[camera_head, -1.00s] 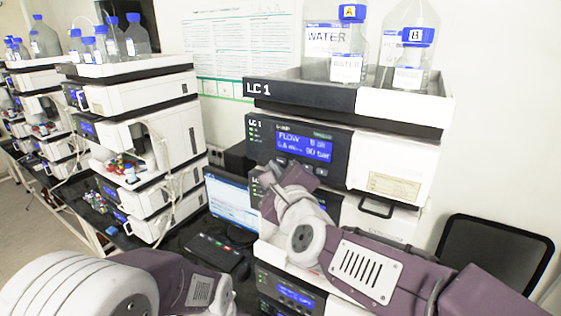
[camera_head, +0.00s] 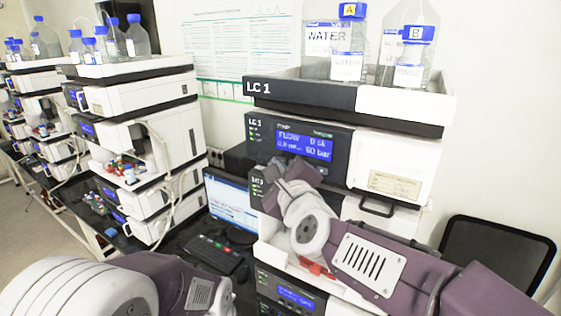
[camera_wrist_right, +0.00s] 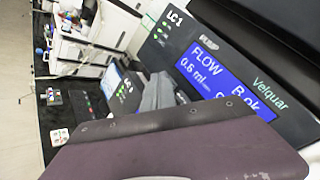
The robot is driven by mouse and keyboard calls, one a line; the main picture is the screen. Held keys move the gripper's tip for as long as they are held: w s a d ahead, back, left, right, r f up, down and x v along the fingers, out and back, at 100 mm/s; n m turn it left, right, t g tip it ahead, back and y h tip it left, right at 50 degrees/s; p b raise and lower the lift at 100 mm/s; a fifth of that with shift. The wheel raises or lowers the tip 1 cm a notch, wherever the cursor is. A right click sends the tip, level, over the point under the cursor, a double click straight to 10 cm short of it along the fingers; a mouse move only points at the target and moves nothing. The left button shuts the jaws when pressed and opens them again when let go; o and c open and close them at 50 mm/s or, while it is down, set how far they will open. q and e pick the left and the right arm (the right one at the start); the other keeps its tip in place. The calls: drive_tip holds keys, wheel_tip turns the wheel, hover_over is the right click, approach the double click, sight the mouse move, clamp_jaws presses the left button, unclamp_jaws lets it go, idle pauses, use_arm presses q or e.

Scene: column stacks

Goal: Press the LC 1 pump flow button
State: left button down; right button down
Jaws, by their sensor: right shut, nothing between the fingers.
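The LC 1 pump module (camera_head: 262,140) has a dark front with a lit blue display (camera_head: 303,146) reading FLOW and bar values. In the right wrist view the pump's display (camera_wrist_right: 220,78) shows FLOW and about 0.6 ml. The pump's button row lies below the display and is largely hidden by my right gripper (camera_head: 284,178), which is shut and empty, close in front of the panel's lower part. In the right wrist view its grey fingertip (camera_wrist_right: 158,92) is below the display; I cannot tell whether it touches a button. My left arm shows at lower left; its gripper is not visible.
Bottles (camera_head: 349,55) stand in the LC 1 top tray (camera_head: 300,92). Another instrument stack (camera_head: 140,97) stands at left. A monitor (camera_head: 230,200) and keyboard (camera_head: 213,252) sit between them. A dark panel (camera_head: 492,260) is at right. Lower modules (camera_head: 290,292) lie under my right arm.

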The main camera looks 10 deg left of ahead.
drive_tip(key=shift+w+d, duration=0.1)
drive_tip(key=shift+w, duration=0.15)
idle(0.6)
drive_tip(key=shift+s+a, duration=0.25)
drive_tip(key=shift+s, duration=0.55)
drive_tip(key=s, duration=0.1)
drive_tip(key=s+a+p, duration=0.1)
drive_tip(key=s, duration=0.2)
drive_tip(key=shift+s+a+p, duration=0.3)
drive_tip(key=shift+s+a, duration=0.05)
drive_tip(key=shift+w, duration=0.1)
